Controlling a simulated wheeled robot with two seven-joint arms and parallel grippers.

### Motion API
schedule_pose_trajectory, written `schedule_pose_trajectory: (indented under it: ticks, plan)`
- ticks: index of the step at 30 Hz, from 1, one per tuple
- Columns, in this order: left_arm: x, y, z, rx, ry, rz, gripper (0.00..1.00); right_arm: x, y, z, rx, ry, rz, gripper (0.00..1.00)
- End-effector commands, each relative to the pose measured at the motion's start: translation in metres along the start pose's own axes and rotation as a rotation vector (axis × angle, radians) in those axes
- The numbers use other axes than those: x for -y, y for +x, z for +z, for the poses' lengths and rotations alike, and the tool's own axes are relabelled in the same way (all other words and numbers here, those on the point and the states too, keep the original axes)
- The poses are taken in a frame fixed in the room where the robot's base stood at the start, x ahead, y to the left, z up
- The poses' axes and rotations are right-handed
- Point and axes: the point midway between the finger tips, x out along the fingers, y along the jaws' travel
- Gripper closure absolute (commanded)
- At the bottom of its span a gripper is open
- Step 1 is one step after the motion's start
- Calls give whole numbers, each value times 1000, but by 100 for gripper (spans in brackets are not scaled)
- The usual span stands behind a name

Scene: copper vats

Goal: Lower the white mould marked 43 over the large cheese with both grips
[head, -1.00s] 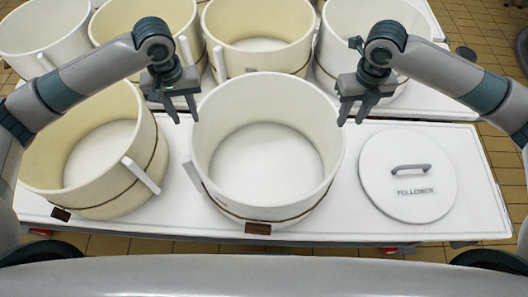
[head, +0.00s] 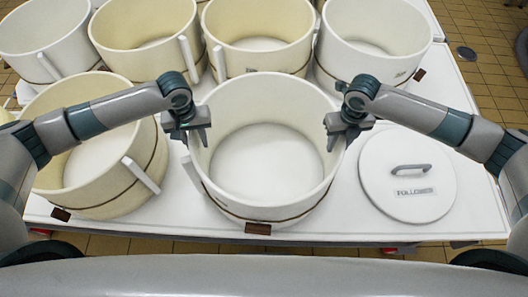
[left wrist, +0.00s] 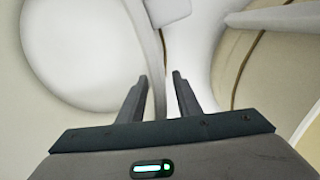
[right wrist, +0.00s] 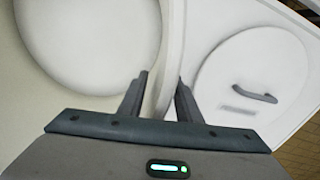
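A large whitish round mould (head: 265,190) with a brown band and brown tag stands in the front middle of the white table. I take it for the task's mould, though no 43 is readable. Its inside shows a plain pale floor, and I cannot make out a cheese. My left gripper (head: 198,137) is at its left rim, pointing down. My right gripper (head: 333,135) is at its right rim. In the left wrist view the open fingers (left wrist: 160,92) stand either side of the rim. In the right wrist view the fingers (right wrist: 158,92) are likewise apart, with the rim between them.
A cream mould (head: 100,205) stands close on the left. A round white lid (head: 408,200) with a grey handle, labelled FOLLOWER, lies on the right. Several moulds stand behind, one whitish (head: 372,58). Bare white table (head: 470,200) shows beside the lid.

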Motion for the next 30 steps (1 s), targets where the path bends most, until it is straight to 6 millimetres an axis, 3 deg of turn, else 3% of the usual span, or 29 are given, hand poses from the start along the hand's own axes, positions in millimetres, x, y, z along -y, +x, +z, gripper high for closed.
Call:
schedule_pose_trajectory:
  ticks: [11,12,16,30]
  plan:
    - [0,5,0,0,0,0,69,0,5,0,1,0,-1,69]
    - [0,5,0,0,0,0,71,0,5,0,1,0,-1,71]
    - [0,5,0,0,0,0,100,0,5,0,1,0,-1,100]
    - [0,5,0,0,0,0,100,0,4,0,1,0,-1,100]
